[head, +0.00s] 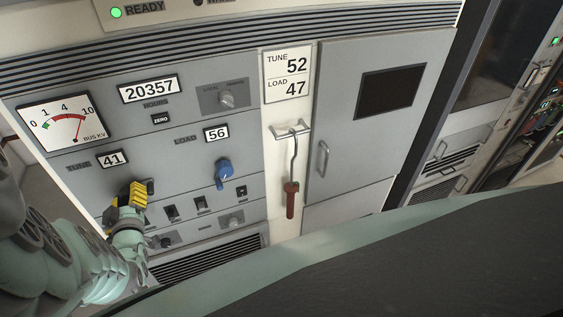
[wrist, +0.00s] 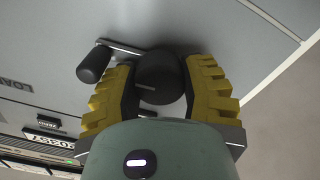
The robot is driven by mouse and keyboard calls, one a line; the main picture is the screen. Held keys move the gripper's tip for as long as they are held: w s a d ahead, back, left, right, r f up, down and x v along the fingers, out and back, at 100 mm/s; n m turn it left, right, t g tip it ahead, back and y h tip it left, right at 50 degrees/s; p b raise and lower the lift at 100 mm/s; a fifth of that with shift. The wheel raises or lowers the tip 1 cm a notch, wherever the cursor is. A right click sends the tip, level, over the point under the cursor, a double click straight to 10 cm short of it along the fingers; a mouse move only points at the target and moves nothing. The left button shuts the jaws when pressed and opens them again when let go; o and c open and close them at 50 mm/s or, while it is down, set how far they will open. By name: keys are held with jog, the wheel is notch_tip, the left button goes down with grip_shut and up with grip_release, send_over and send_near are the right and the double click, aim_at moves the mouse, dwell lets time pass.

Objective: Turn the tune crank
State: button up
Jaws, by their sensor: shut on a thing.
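The tune crank is dark, with a round hub (wrist: 158,88) and a short arm ending in a handle knob (wrist: 94,64) in the wrist view. My gripper (wrist: 160,72) has its yellow ridged fingers on either side of the hub and is shut on it. The handle knob sticks out to the left of the fingers. In the head view my gripper (head: 131,197) is at the panel's lower left and hides most of the crank. The TUNE counter (head: 111,158) above it reads 41. A placard (head: 287,74) reads TUNE 52, LOAD 47.
The blue load knob (head: 223,173) is to the right, under the LOAD counter (head: 217,134) reading 56. Small switches (head: 171,212) sit close to the right of my gripper. A red-handled hook tool (head: 291,199) hangs beside the cabinet door (head: 350,150).

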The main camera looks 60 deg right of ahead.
jog(key=shift+w+r+n, duration=0.1)
jog(key=shift+r+n, duration=0.05)
jog(key=shift+n, duration=0.35)
jog(key=o, duration=0.9)
jog(key=shift+a, duration=0.1)
